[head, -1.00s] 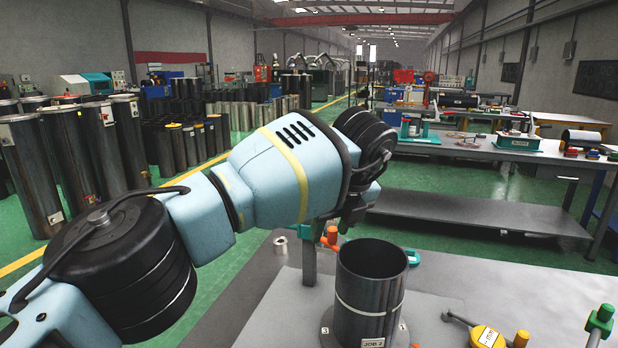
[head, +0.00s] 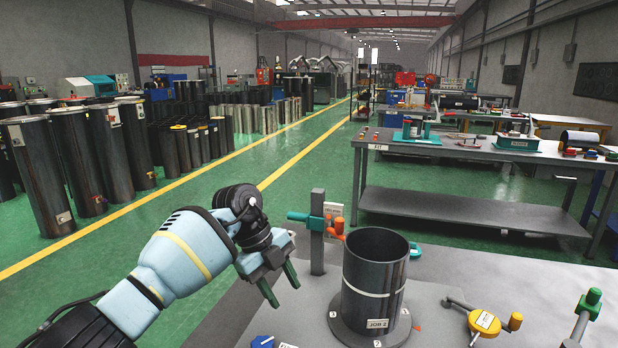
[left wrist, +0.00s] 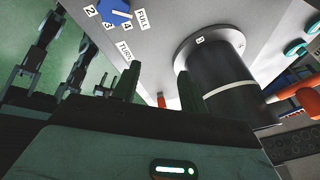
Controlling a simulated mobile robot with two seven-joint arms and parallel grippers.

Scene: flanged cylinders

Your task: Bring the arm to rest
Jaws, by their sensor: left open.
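My left arm comes in from the left in the head view. Its left gripper (head: 281,288) is open and empty, with two green fingers pointing down to the right. It hangs left of the flanged cylinder (head: 372,275), apart from it. The dark cylinder stands upright on its round flange, with a light band and a "JOB 2" label. In the left wrist view the left gripper's fingers (left wrist: 158,90) are spread, with the cylinder (left wrist: 225,90) beyond the right finger. My right gripper is not in view.
A grey post (head: 317,235) with teal and orange parts stands behind the cylinder. A blue knob (left wrist: 115,12) lies on the bench's left part. A long workbench (head: 470,155) stands behind, across green floor.

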